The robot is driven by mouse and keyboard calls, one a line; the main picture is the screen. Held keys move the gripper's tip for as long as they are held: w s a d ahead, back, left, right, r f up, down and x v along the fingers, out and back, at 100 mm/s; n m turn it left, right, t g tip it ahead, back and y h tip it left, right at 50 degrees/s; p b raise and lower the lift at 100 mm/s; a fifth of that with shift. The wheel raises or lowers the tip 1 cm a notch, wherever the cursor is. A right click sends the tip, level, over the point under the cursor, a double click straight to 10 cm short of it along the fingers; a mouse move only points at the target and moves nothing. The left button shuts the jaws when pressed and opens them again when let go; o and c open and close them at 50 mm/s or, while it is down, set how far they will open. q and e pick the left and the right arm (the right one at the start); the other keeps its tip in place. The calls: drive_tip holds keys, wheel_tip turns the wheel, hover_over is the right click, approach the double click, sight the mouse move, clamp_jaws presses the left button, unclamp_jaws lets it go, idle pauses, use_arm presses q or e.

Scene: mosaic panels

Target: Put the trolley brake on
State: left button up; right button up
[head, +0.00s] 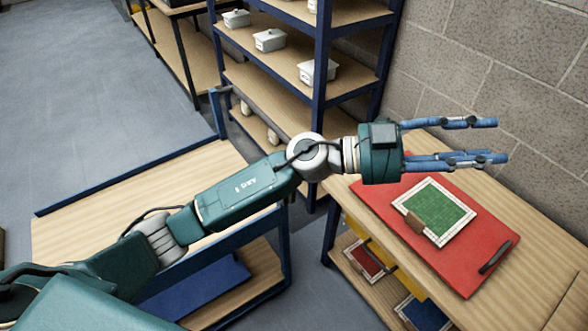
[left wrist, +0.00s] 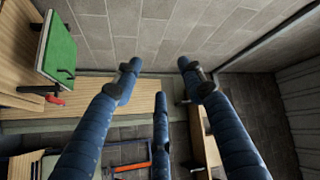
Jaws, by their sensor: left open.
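The trolley (head: 85,222) stands at the left of the head view, with a wooden top, a blue frame and a lower shelf. My left arm crosses over it and hides part of it. I cannot make out its brake or wheels. My left gripper (head: 500,140) is open and empty, well to the right of the trolley, above the far part of the workbench, with its fingers pointing right towards the block wall. Its blue fingers (left wrist: 160,75) also spread apart in the left wrist view, with nothing between them. My right gripper is not in view.
The workbench (head: 540,265) holds a red board (head: 465,265) with a green mosaic panel (head: 440,210). Framed panels lie on its lower shelf. A blue rack (head: 322,60) with white bins stands behind. Grey floor (head: 75,100) is clear at upper left.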

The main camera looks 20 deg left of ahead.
use_arm(q)
drive_tip(key=w+a+f+m+g+y, duration=0.1)
drive_tip(key=a+f+m+g+y, duration=0.1)
drive_tip(key=a+f+y, duration=0.35)
drive_tip(key=w+a+f+m+g+y, duration=0.1)
drive_tip(key=a+f+m+g+y, duration=0.15)
drive_tip(key=f+y, duration=0.55)
drive_tip(key=w+a+n+y, duration=0.1)
drive_tip(key=w+a+y, duration=0.1)
drive_tip(key=a, duration=0.6)
drive_tip(key=w+a+n+y, duration=0.2)
drive_tip(key=a, duration=0.6)
drive_tip(key=w+a+f+n+y, duration=0.1)
drive_tip(key=w+a+n+y, duration=0.1)
drive_tip(key=a, duration=0.6)
drive_tip(key=shift+w+a+t+y, duration=0.15)
drive_tip(key=shift+a+t+y, duration=0.1)
drive_tip(key=shift+a+y, duration=0.1)
drive_tip(key=shift+a+f, duration=0.15)
wheel_tip(320, 180, down, 9)
drive_tip(key=p, duration=0.4)
drive_tip(key=shift+f, duration=0.7)
